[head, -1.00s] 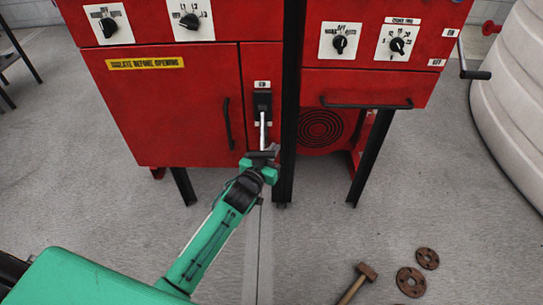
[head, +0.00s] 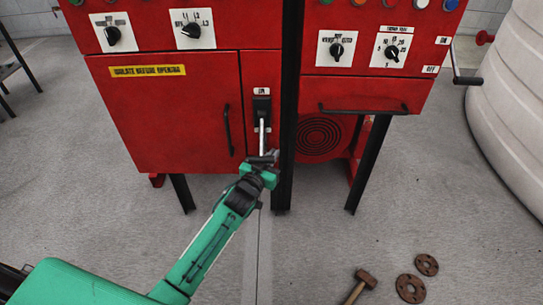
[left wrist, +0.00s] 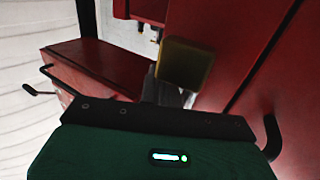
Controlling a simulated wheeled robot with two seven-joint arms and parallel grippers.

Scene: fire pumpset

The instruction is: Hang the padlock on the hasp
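My left gripper (head: 262,159) is at the lower front of the red cabinet, just below a black switch housing (head: 262,105) and a pale metal bar (head: 262,136). In the left wrist view a dull brass block (left wrist: 187,62), which looks like the padlock body, sits at the tips of the grey fingers (left wrist: 165,92). The fingers appear closed on it. In the head view the padlock is hidden or too small to make out. I cannot tell the hasp from the bar and housing, nor whether the shackle touches anything. My right gripper is not in view.
The red cabinet door (head: 170,115) has a black handle (head: 228,130) left of the gripper. A dark post (head: 286,120) stands close on its right. A hammer (head: 362,282) and two rusty flanges (head: 411,288) lie on the open floor. A white tank (head: 510,110) is far right.

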